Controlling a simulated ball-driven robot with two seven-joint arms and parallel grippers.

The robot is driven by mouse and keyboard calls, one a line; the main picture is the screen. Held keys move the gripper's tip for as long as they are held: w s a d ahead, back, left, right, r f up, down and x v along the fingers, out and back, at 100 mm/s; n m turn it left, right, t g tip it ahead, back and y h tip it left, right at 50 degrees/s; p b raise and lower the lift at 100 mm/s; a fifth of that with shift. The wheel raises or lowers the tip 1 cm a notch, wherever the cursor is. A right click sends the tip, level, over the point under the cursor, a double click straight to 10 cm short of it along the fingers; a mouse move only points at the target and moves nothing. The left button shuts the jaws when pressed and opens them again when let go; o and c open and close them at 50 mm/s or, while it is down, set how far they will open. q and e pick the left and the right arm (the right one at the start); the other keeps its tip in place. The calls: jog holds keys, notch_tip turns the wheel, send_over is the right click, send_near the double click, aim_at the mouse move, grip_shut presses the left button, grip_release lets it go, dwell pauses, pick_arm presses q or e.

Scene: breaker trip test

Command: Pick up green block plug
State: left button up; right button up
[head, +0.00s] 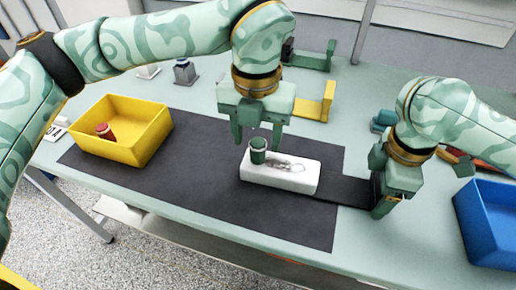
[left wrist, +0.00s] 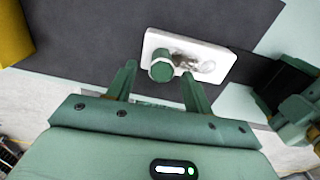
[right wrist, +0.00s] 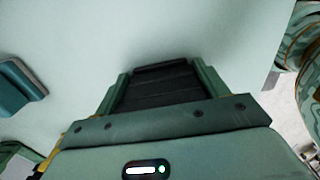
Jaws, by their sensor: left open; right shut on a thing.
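The green block plug (head: 258,150) is a short dark green cylinder standing upright at the left end of a white block (head: 290,183) on the dark mat. My left gripper (head: 257,138) is open above it, fingers pointing down. In the left wrist view the plug (left wrist: 162,68) shows between and just beyond the open fingertips (left wrist: 158,74). I cannot tell whether they touch it. My right gripper (head: 378,192) is shut on a black ribbed piece (right wrist: 160,88), at the right of the mat; the fingers hide part of it.
A yellow bin (head: 142,142) holding a red plug (head: 104,130) stands at the left. A blue bin (head: 487,225) is at the right edge. A yellow bracket (head: 327,100) and a green bracket (head: 315,60) stand behind. The front-left of the mat (head: 190,180) is clear.

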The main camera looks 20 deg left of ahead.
aim_at(258, 142)
pick_arm(q)
notch_tip(258, 142, down, 3)
jog(key=shift+w+d+f, duration=0.1)
jog(key=shift+f, duration=0.1)
grip_shut()
jog(key=shift+r, duration=0.1)
notch_tip(258, 142, up, 11)
jog(key=shift+r, duration=0.2)
dwell(0.5)
pick_arm(e)
jog(key=o, duration=1.4)
jog(key=shift+c, duration=0.2)
